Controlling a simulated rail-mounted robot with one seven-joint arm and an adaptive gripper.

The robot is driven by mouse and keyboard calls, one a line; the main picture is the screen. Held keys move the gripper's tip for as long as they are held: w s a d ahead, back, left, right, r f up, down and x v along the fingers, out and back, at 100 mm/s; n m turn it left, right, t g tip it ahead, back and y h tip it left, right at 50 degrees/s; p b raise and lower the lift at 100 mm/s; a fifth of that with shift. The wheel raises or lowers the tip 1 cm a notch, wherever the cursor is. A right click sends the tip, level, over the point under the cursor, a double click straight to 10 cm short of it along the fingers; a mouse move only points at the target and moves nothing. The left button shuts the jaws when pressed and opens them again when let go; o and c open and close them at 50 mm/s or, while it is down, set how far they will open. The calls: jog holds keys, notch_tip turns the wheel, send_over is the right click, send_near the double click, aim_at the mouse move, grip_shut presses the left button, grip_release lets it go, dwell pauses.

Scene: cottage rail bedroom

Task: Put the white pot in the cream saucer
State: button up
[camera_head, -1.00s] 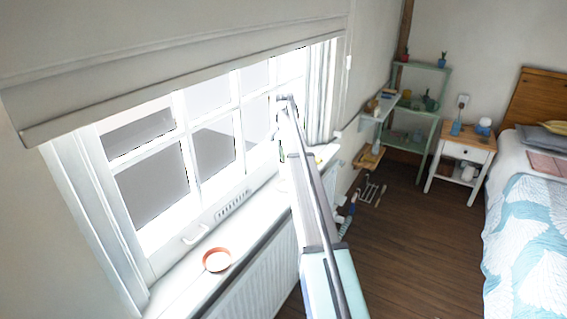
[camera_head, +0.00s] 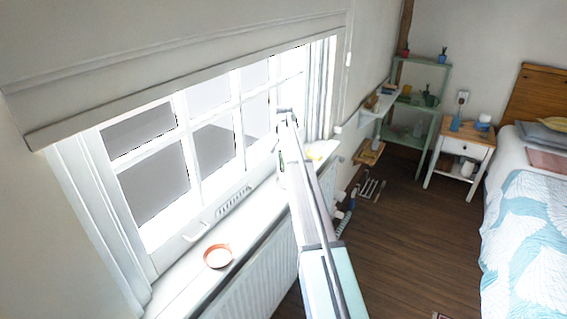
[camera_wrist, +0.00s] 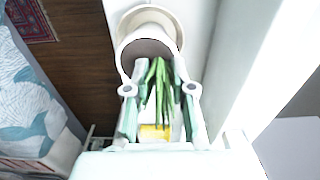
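The white pot (camera_wrist: 125,60), with dark soil and long green leaves (camera_wrist: 158,88), shows at the top of the wrist view. The cream saucer (camera_wrist: 137,14) shows as a pale ring just beyond it. The pot overlaps the saucer in the picture; I cannot tell whether it rests in it. My gripper (camera_wrist: 160,90) has its fingers on either side of the leaves, close to the pot's rim. Whether the fingers press on the pot is unclear. In the head view my arm hides most of this spot; only a bit of green (camera_head: 281,160) shows beside it.
A terracotta saucer (camera_head: 217,256) sits nearer on the white window sill (camera_head: 250,222). The window and frame border the sill on the left. A radiator (camera_head: 258,278) is below, and wooden floor (camera_head: 400,230) lies to the right.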

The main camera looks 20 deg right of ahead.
jog(key=o, duration=0.3)
jog(key=shift+o, duration=0.2)
jog(key=shift+r, duration=0.15)
notch_tip(320, 180, up, 12)
jog(key=b, duration=0.3)
